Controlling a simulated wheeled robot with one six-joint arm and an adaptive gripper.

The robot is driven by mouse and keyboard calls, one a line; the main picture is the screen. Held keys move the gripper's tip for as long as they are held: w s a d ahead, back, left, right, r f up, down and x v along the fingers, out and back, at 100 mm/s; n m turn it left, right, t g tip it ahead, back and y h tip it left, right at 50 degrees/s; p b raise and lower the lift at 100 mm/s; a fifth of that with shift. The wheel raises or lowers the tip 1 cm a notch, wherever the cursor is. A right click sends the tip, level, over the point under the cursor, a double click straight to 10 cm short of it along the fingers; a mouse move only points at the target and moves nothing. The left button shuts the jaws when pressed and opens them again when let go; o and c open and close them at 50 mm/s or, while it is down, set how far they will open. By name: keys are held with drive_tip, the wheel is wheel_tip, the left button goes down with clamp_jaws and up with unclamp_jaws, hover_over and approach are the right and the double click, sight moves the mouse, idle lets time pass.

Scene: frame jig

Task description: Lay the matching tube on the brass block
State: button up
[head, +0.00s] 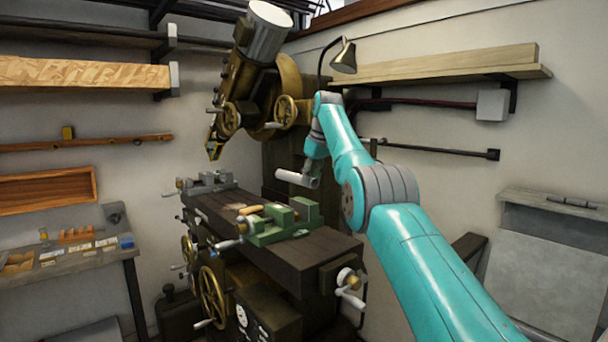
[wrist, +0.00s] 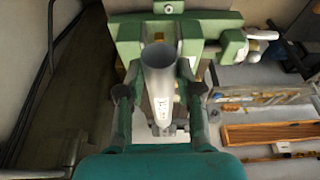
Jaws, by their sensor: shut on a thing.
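A pale grey tube (head: 296,179) is held by my gripper (head: 313,171) in the air above the machine's dark table. In the wrist view the tube (wrist: 160,85) lies lengthwise between the two fingers (wrist: 158,95), its open round end toward the green vise. Small dark marks show on its side, too small to read. The green vise (head: 270,230) sits on the dark table, below and apart from the tube. A small yellowish piece (head: 251,210) lies at the vise; I cannot tell whether it is the brass block. In the wrist view the tube and fingers hide part of the vise (wrist: 112,42).
The dark machine table (head: 207,205) also carries a smaller grey vise (head: 205,184). The large brass-coloured machine head (head: 236,88) overhangs at the upper left of my arm. A lamp (head: 344,57) and shelf (head: 450,68) are behind. A side bench (head: 60,265) stands left.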

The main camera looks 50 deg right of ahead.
drive_tip(key=shift+w+d, duration=0.15)
drive_tip(key=shift+f, duration=0.65)
wheel_tip(320, 180, down, 9)
idle(0.7)
drive_tip(key=shift+f, duration=0.4)
idle(0.5)
drive_tip(key=shift+d+f, duration=0.1)
drive_tip(key=shift+d, duration=0.3)
idle(0.6)
drive_tip(key=o, duration=1.2)
drive_tip(key=shift+r, duration=4.6)
